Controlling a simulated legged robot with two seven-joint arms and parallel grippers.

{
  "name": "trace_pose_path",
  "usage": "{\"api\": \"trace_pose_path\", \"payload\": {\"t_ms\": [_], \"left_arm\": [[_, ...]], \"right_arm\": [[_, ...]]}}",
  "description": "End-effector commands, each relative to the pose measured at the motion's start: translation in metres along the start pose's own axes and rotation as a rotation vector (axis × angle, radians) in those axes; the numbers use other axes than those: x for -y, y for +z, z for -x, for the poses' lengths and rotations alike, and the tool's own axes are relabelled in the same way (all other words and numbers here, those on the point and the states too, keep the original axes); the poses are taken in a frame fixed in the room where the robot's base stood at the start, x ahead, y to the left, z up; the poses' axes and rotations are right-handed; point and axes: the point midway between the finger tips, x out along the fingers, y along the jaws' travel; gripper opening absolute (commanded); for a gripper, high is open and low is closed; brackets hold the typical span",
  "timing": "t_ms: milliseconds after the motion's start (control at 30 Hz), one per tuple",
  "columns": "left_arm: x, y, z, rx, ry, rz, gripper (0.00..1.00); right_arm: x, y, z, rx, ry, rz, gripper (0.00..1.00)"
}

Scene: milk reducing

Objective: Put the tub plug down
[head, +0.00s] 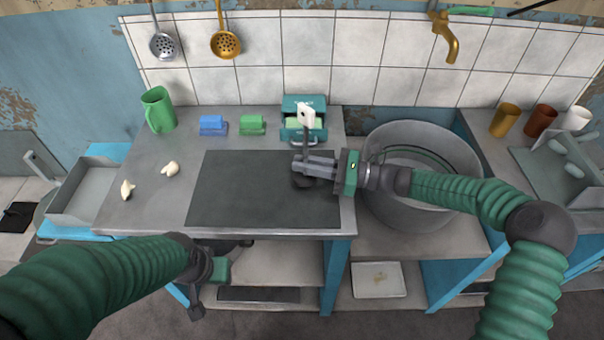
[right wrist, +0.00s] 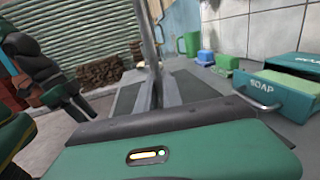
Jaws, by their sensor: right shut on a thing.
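The tub plug appears as a thin upright rod with a white tag (head: 306,117) on top and a dark round base (head: 303,182) low down. My right gripper (head: 300,167) is shut on its rod, above the dark mat on the counter. The rod (right wrist: 150,45) also stands between the fingers in the right wrist view. The base is partly hidden behind the fingers, and I cannot tell whether it touches the mat. My left gripper (head: 205,290) hangs low in front of the counter's front edge; its fingers are too unclear to judge.
The dark mat (head: 240,190) is otherwise bare. A teal soap box (head: 303,103), green sponge (head: 252,124), blue sponge (head: 213,125) and green mug (head: 157,108) stand behind it. Garlic-like pieces (head: 171,169) lie left. A large metal tub (head: 410,205) is right.

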Motion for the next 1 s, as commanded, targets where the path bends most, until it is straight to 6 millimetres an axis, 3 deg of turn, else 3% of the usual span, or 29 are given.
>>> {"api": "trace_pose_path", "payload": {"t_ms": [100, 267, 700, 733, 867, 1000], "left_arm": [[0.0, 0.001, -0.004, 0.0, 0.0, 0.0, 0.36], [0.0, 0.003, -0.014, 0.0, 0.0, 0.0, 0.36], [0.0, 0.003, -0.013, 0.0, 0.0, 0.0, 0.36], [0.0, 0.003, -0.013, 0.0, 0.0, 0.0, 0.36], [0.0, 0.003, -0.013, 0.0, 0.0, 0.0, 0.36], [0.0, 0.003, -0.013, 0.0, 0.0, 0.0, 0.36]], "right_arm": [[0.01, -0.002, -0.009, 0.001, 0.002, 0.002, 0.0], [0.009, -0.035, -0.006, 0.0, 0.001, -0.002, 0.0], [0.009, -0.042, -0.005, 0.0, 0.001, -0.002, 0.0], [0.009, -0.043, -0.005, -0.001, 0.001, -0.002, 0.13], [0.008, -0.044, -0.005, -0.001, 0.001, -0.005, 0.3], [0.008, -0.045, -0.005, -0.001, 0.002, -0.008, 0.32]]}}
